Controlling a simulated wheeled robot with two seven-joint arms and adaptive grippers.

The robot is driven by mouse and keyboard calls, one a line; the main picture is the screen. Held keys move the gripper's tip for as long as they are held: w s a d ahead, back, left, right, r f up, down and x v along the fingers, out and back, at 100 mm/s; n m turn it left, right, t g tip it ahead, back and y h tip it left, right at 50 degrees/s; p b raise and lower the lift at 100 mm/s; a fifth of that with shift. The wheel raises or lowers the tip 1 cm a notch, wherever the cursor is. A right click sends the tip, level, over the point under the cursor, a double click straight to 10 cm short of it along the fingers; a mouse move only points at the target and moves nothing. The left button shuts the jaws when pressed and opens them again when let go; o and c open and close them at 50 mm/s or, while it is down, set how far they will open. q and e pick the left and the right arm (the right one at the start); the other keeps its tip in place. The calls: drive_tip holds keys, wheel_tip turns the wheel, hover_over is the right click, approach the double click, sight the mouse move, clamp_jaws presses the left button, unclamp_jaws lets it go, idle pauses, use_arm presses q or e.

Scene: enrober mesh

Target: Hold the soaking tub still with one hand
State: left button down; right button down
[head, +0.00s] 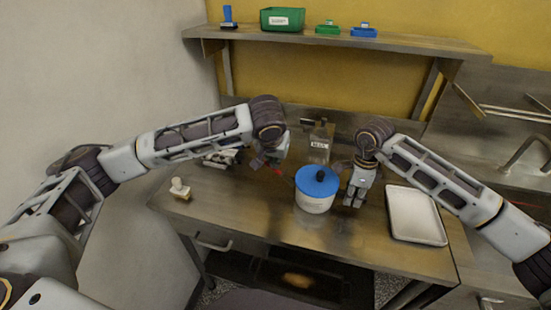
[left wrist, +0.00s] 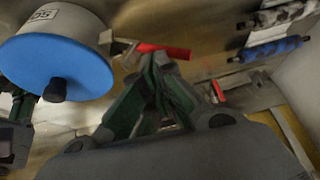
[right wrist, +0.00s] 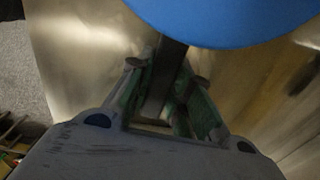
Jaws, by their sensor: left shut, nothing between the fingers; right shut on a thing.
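The soaking tub (head: 313,204) is white with a blue lid (head: 305,182) and a dark knob, and stands upright on the steel table. My right gripper (head: 353,203) is just right of the tub, pointing down. In the right wrist view it (right wrist: 163,95) is shut on a dark bar-like handle (right wrist: 170,55) that comes out from under the lid's edge. My left gripper (head: 264,162) is shut and empty, behind and left of the tub. In the left wrist view its fingers (left wrist: 158,65) are close to a red-handled tool (left wrist: 165,50); contact is unclear.
A white tray (head: 415,216) lies right of my right gripper. A labelled container (head: 319,145) stands behind the tub. A small pale object (head: 180,188) sits at the table's left end. A wall shelf (head: 400,42) holds a green bin (head: 282,19). The table's front left is clear.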

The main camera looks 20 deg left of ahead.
use_arm(q)
drive_tip(key=a+v, duration=0.2)
drive_tip(key=v, duration=1)
drive_tip(key=shift+w+a+r, duration=0.15)
drive_tip(key=shift+a+r, duration=0.05)
drive_tip(key=shift+a, duration=0.1)
drive_tip(key=shift+f, duration=0.15)
idle(0.5)
drive_tip(key=shift+w+d+f+m+t, duration=0.8)
drive_tip(key=shift+d+f+m+t, duration=1.25)
drive_tip(key=shift+f+t, duration=1.55)
drive_tip(key=shift+s+d+r+m+t+y, duration=0.1)
drive_tip(key=shift+s+d+m+t+y, duration=0.15)
drive_tip(key=shift+s+t, duration=0.35)
drive_tip(key=shift+s+d+r+m+t+y, duration=0.1)
drive_tip(key=shift+s+d+m+t+y, duration=0.15)
drive_tip(key=shift+s, duration=0.55)
drive_tip(key=shift+s+d+m+t+y, duration=0.15)
drive_tip(key=shift+s+d+t+y, duration=0.25)
drive_tip(key=shift+s, duration=0.35)
